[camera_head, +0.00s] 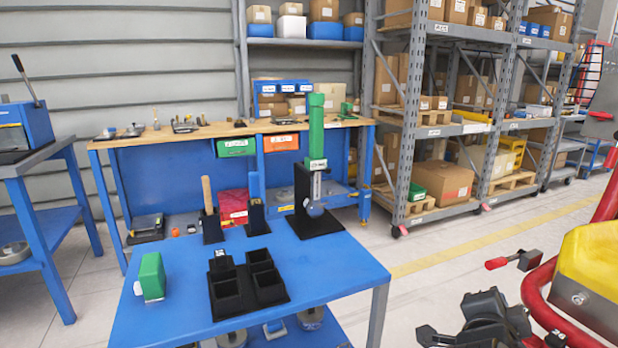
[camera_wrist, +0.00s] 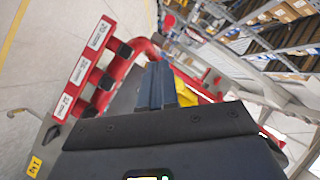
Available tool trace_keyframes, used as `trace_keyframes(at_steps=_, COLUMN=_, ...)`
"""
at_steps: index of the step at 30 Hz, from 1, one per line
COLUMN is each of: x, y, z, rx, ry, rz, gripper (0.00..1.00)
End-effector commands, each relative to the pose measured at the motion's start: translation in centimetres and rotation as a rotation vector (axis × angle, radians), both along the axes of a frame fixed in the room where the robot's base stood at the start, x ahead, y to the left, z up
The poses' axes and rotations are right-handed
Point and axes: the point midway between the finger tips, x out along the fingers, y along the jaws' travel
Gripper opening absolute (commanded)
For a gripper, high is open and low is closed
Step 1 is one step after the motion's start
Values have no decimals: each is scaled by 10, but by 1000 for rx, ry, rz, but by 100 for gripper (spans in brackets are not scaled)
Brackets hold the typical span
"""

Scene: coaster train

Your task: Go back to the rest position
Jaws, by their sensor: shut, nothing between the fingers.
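In the wrist view my gripper (camera_wrist: 158,88) is shut, its dark fingers together with nothing between them. It points toward red tubing and a yellow part, apart from them as far as I can tell. In the head view a dark mechanical piece (camera_head: 488,322) at the bottom right looks like part of my arm, cut off by the frame edge. No task object is held.
A blue table (camera_head: 330,262) stands ahead, with a black bin holder (camera_head: 228,298), a green block (camera_head: 152,276) and a green-topped press (camera_head: 316,130). A red-framed yellow seat (camera_head: 592,268) is close on the right. Open floor (camera_head: 440,285) lies between.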

Motion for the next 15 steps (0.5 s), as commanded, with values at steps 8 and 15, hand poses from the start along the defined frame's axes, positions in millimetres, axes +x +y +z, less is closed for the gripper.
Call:
trace_keyframes(at_steps=8, x=-69, y=-9, z=-43, rx=-305, ry=182, rz=317, gripper=0)
trace_keyframes(at_steps=15, x=-147, y=4, z=-69, rx=-503, ry=288, rz=568, gripper=0)
